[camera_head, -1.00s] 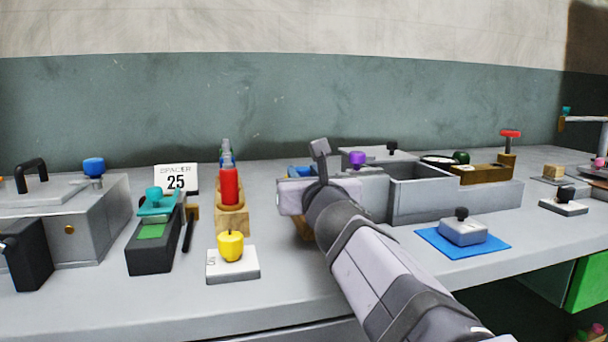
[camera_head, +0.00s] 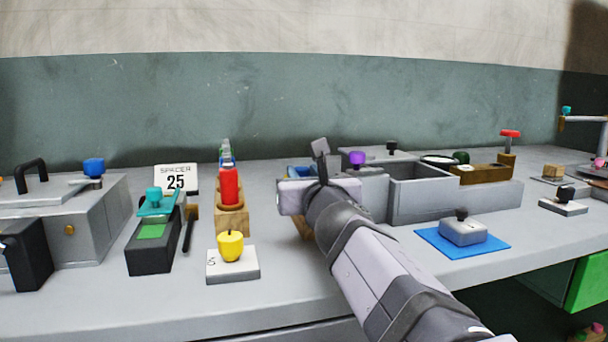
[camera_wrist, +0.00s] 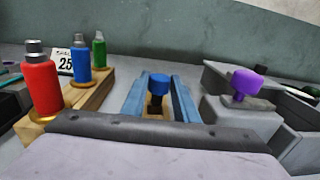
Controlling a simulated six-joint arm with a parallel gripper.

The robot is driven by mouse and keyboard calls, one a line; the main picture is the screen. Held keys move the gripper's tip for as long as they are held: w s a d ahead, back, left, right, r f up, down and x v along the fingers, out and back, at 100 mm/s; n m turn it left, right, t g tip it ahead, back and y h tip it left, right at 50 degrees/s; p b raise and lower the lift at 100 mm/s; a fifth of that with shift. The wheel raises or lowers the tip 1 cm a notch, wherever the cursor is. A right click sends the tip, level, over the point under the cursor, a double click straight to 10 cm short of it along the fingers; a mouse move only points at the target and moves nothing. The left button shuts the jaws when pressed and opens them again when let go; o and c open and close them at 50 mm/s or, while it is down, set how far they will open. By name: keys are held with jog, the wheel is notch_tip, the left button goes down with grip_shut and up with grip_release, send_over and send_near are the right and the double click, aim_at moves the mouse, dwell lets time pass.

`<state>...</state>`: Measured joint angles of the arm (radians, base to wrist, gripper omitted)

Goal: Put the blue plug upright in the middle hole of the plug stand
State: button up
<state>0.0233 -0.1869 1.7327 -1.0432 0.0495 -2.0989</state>
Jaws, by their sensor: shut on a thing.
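A wooden stand (camera_head: 231,225) is left of my gripper, with a row of bottle-shaped plugs in it. The wrist view shows the blue plug (camera_wrist: 82,62), grey-topped, upright in the middle place with a brass ring at its foot. The red plug (camera_head: 229,187) is at the near end and the green plug (camera_wrist: 99,53) at the far end. In the head view the red plug mostly hides the blue one. My gripper (camera_head: 318,196) is right of the stand, apart from it. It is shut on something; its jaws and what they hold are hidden.
Beyond my gripper, a blue knob (camera_wrist: 158,84) stands between two blue rails. To its right are a purple knob (camera_head: 357,158) and grey bins (camera_head: 430,203). A yellow knob on a white block (camera_head: 232,270) is in front of the stand. The front table strip is clear.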

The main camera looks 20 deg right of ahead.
jog(key=shift+f+b, duration=1.25)
jog(key=shift+f, duration=0.05)
jog(key=shift+r, duration=0.15)
jog(key=shift+r+p, duration=0.75)
jog(key=shift+p, duration=0.15)
dwell(0.4)
jog(key=shift+f+b, duration=0.85)
jog(key=shift+f, duration=0.05)
dwell(1.1)
jog(key=o, duration=1.1)
jog(key=shift+o, duration=0.2)
jog(key=shift+r, duration=0.15)
notch_tip(320, 180, up, 10)
jog(key=p, duration=1)
